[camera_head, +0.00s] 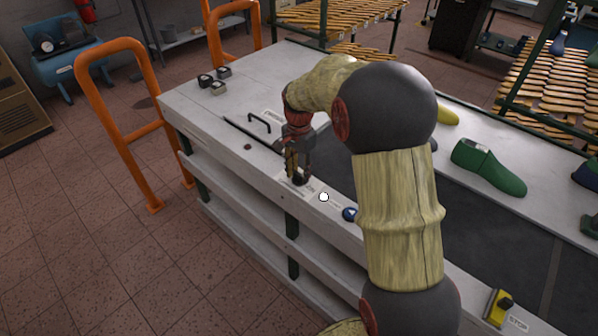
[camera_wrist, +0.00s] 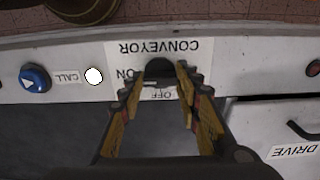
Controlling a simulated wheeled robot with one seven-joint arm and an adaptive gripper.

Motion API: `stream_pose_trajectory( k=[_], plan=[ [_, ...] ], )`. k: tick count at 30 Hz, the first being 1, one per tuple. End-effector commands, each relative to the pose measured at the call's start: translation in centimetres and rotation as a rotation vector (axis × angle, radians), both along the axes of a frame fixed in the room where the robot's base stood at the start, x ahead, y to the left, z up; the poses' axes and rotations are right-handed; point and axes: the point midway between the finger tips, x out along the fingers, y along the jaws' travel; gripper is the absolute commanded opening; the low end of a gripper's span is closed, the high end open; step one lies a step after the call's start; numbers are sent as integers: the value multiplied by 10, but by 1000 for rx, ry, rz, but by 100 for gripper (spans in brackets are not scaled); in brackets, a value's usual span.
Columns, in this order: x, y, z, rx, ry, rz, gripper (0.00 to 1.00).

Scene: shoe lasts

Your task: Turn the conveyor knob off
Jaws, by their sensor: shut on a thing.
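The conveyor knob (camera_wrist: 159,68) is a dark round knob on the white panel beside a CONVEYOR label, which reads upside down in the wrist view. ON and OFF are printed close to it. My gripper (camera_wrist: 157,82) is shut on the knob, one yellowish finger at each side. In the head view, my gripper (camera_head: 297,176) points down at the bench's near edge, and the dark knob (camera_head: 300,180) is mostly hidden by the fingers. I cannot tell for certain which label the knob points to.
A white round spot (camera_head: 323,197) and a blue CALL button (camera_head: 349,214) lie along the panel. A black handle (camera_head: 259,122) is beyond the gripper. Green shoe last (camera_head: 488,167) sits across the dark belt. Yellow STOP box (camera_head: 498,307) is at the near end.

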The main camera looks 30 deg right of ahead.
Motion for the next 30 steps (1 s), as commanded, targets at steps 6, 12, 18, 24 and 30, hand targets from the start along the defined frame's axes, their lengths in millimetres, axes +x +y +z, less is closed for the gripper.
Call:
stream_pose_trajectory(
  k=[6, 12, 18, 24, 30],
  plan=[
    [0, 0, 0, 0, 1, 0, 9],
    [0, 0, 0, 0, 1, 9, 8],
    [0, 0, 2, 0, 2, 67, 8],
    [0, 0, 3, 0, 2, 200, 8],
    [0, 0, 4, 0, 2, 383, 8]
  ],
)
